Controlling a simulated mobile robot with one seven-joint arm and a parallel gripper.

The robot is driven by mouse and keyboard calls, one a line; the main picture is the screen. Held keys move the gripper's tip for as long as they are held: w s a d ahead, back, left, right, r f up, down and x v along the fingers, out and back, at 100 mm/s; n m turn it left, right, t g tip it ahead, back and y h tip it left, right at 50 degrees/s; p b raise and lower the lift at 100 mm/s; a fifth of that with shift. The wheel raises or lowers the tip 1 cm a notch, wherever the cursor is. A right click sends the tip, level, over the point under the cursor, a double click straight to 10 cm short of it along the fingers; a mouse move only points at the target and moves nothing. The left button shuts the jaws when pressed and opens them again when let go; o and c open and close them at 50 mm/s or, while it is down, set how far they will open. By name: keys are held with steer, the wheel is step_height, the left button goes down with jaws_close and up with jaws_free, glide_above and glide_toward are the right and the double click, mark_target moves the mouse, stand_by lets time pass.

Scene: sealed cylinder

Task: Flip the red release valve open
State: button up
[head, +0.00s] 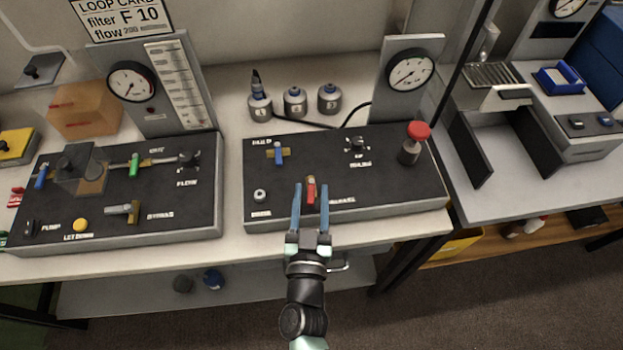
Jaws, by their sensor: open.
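The red valve lever (311,190) stands on the front of the right black panel (375,190). It points roughly toward the back and front of the panel in the head view. My gripper (311,192) is open, with its two blue fingers on the left and right of the red lever. I cannot tell how high the fingertips are above the panel or whether they touch the lever. The label beside the lever is partly covered by the right finger.
A blue-handled valve (278,152), a black knob (357,145) and a red-capped cylinder (411,145) stand on the same panel. A gauge post (408,75) rises behind it. Several small canisters (295,102) stand at the back. A second panel (120,200) lies left.

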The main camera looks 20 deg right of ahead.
mark_target(312, 179)
steer(key=shift+x, duration=1.65)
jaws_close()
